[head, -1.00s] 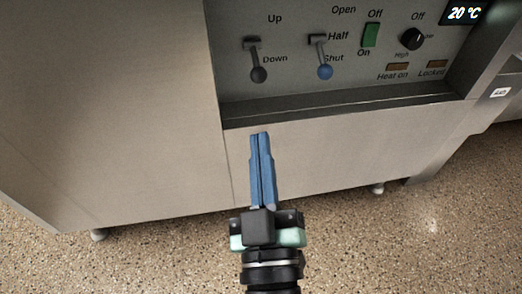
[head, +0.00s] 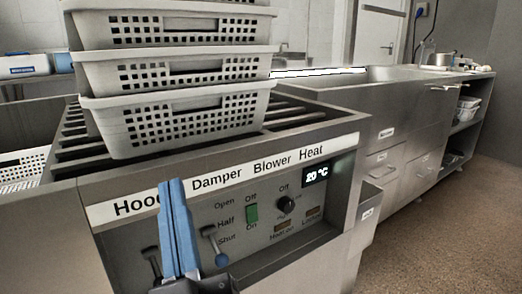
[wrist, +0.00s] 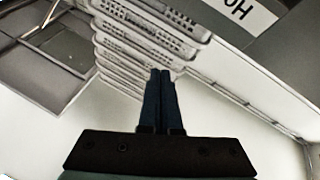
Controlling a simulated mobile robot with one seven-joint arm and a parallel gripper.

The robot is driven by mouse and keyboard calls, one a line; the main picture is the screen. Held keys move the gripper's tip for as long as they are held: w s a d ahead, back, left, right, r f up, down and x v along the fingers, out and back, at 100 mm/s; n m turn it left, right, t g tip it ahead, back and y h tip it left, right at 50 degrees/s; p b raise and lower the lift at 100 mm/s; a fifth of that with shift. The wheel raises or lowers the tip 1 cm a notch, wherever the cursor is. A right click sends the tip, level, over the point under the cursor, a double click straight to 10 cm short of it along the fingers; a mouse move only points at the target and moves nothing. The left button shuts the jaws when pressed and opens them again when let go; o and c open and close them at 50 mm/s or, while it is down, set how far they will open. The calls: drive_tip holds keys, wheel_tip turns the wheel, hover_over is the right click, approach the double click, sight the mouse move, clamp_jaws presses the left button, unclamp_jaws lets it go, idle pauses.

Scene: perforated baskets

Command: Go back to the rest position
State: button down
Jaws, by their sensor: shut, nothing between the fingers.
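My gripper (head: 172,186) has blue fingers pressed together, pointing up, with nothing between them. In the head view it stands in front of the control panel and covers part of the "Hood" label. In the wrist view the shut fingers (wrist: 160,74) point toward the stacked baskets, and part of the "Hood" label shows at the top. I cannot tell how far the fingers are from the panel.
White perforated baskets (head: 180,121) are stacked on a slatted top. Steel counters (head: 400,120) stand right, beside open floor (head: 450,220).

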drive_tip(key=s+d+r+m+t+h+p, duration=0.1)
drive_tip(key=d+r+m+t+h+p, duration=0.15)
drive_tip(key=r, duration=0.75)
drive_tip(key=s+d+r+m+t+h+p, duration=0.1)
drive_tip(key=s+d+r+m+h+p, duration=0.2)
drive_tip(key=r, duration=0.8)
drive_tip(key=d+r+m+t+h+p, duration=0.25)
drive_tip(key=d+r+p, duration=0.2)
drive_tip(key=r, duration=0.55)
wheel_tip(320, 180, up, 36)
drive_tip(key=a+p, duration=0.1)
drive_tip(key=p, duration=3.5)
drive_tip(key=shift+w+f+n+g, duration=0.15)
drive_tip(key=shift+w+n+g, duration=0.1)
drive_tip(key=shift+n+g, duration=0.05)
drive_tip(key=shift+a, duration=0.1)
